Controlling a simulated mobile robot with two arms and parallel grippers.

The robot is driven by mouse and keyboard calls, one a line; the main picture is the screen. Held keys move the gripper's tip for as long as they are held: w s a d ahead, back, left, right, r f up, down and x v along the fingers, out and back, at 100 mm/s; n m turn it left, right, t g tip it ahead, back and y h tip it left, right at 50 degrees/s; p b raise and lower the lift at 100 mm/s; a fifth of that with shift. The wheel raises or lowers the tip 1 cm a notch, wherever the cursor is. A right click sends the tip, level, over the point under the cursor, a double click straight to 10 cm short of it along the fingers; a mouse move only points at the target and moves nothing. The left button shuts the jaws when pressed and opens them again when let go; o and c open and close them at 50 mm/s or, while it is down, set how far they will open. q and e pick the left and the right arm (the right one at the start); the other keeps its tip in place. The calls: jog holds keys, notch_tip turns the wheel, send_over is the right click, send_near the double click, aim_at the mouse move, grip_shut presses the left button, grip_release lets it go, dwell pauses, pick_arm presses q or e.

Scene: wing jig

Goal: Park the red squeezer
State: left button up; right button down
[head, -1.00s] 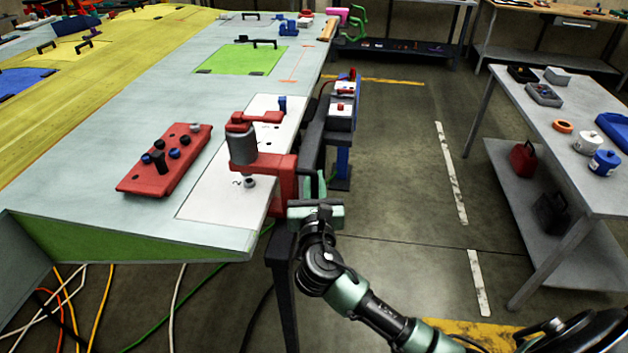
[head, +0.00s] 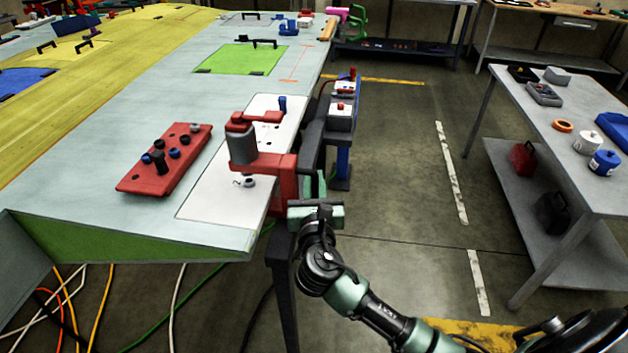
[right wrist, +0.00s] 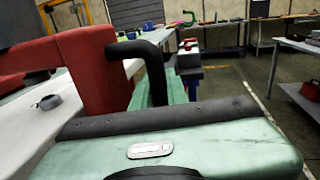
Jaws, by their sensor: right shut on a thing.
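The red squeezer (head: 272,163), a C-shaped red frame with a grey cylinder, stands upright at the right edge of the wing panel. Its upper arm reaches over the white sheet (head: 212,205), and part of it hangs beside the edge. My right gripper (head: 317,197) is at the squeezer's outer side, shut on it; its fingertips are mostly hidden in the head view. In the right wrist view the red frame (right wrist: 92,62) fills the left, with a black bent bar (right wrist: 150,62) running from it towards my green gripper. My left gripper is out of view.
A red block with several knobs (head: 148,183) lies on the panel left of the squeezer. A stand with a white-topped box (head: 341,118) is just beyond the squeezer, beside the panel. A grey table (head: 545,125) is at the right, with clear floor between.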

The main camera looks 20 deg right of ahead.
jog(key=shift+s+a, duration=0.1)
dwell(0.5)
jog(key=a+p+v, duration=0.1)
jog(key=p+v, duration=0.1)
jog(key=v, duration=0.6)
jog(key=shift+a+f+p, duration=0.2)
jog(key=shift+a+p, duration=0.1)
jog(key=shift+p, duration=0.1)
jog(key=c, duration=1.7)
grip_release()
jog(key=shift+a+r, duration=0.1)
jog(key=shift+r, duration=0.05)
